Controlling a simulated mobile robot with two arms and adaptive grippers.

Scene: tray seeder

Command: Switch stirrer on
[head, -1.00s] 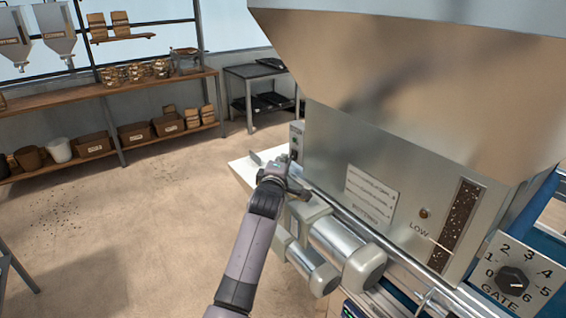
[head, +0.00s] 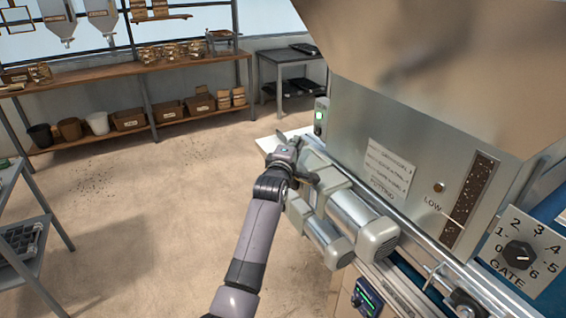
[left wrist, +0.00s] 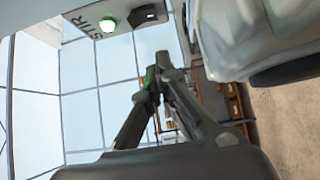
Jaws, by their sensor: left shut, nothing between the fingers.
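The stirrer's switch box (head: 321,116) is on the far left side of the machine, with its green lamp lit. In the left wrist view the lit green lamp (left wrist: 107,23) sits beside a dark rocker switch (left wrist: 150,14), with part of a label ending in "R" next to it. My left gripper (head: 296,143) is beside the machine, a little below and left of the box in the head view. Its fingers (left wrist: 156,70) are shut and empty, apart from the switch. My right gripper is not in view.
The steel hopper (head: 430,70) rises close to the right of my arm. Motor housings (head: 350,215) stick out beside and below it. A gate dial (head: 520,255) is at the right. Open floor (head: 150,220) lies to the left, with shelves (head: 120,80) behind.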

